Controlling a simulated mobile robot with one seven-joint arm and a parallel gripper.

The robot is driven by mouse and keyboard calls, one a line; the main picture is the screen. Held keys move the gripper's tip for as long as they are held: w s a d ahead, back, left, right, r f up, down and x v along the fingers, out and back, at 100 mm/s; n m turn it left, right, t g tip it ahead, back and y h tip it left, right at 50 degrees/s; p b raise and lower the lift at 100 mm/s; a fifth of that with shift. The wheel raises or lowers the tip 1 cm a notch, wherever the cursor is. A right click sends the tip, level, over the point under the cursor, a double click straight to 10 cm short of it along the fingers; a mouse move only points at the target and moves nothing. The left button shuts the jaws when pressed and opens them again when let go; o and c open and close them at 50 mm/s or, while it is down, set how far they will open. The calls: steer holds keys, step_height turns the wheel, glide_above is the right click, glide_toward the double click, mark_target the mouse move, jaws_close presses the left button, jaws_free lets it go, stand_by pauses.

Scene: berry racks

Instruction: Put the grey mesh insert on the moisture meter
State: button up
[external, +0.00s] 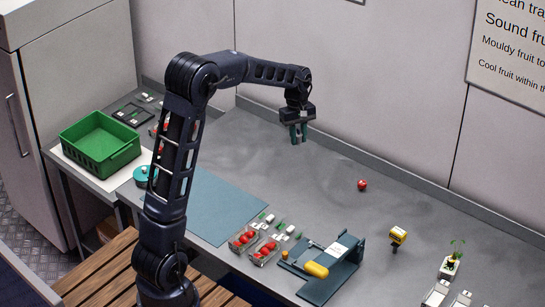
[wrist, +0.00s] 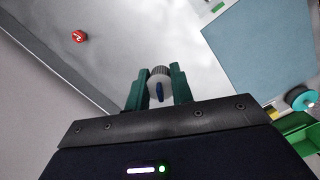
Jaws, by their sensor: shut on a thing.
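My gripper (wrist: 156,95) is shut on a small round grey piece with a ribbed rim (wrist: 159,72), which I take to be the grey mesh insert; a blue tab shows on its near side. In the external view my gripper (external: 298,135) hangs in the air above the rear of the grey bench, with its fingers pointing down. The held piece is barely visible there. No thing is clearly marked as the moisture meter. A round teal thing with a pale centre (external: 144,177) stands near the green crate and may be it; it also shows in the wrist view (wrist: 301,99).
The green crate (external: 101,145) stands at the left. A blue-grey mat (external: 222,205) lies mid-bench.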

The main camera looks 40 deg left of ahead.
steer(key=w+d+r+m, duration=0.1)
steer(key=d+r+m, duration=0.15)
steer(key=d, duration=0.85)
steer(key=w+d+r+m, duration=0.15)
steer(key=d+m, duration=0.25)
steer(key=d, duration=0.8)
step_height(320, 180, up, 4)
steer(key=m+g+y, duration=0.1)
steer(key=m, duration=0.5)
glide_above(398, 232)
steer(key=f, duration=1.9)
steer(key=shift+w+a+f, duration=0.1)
steer(key=shift+w+f, duration=0.15)
steer(key=shift+w, duration=0.05)
steer(key=shift+f, duration=0.1)
steer(key=o, duration=1)
steer(key=shift+c, duration=0.2)
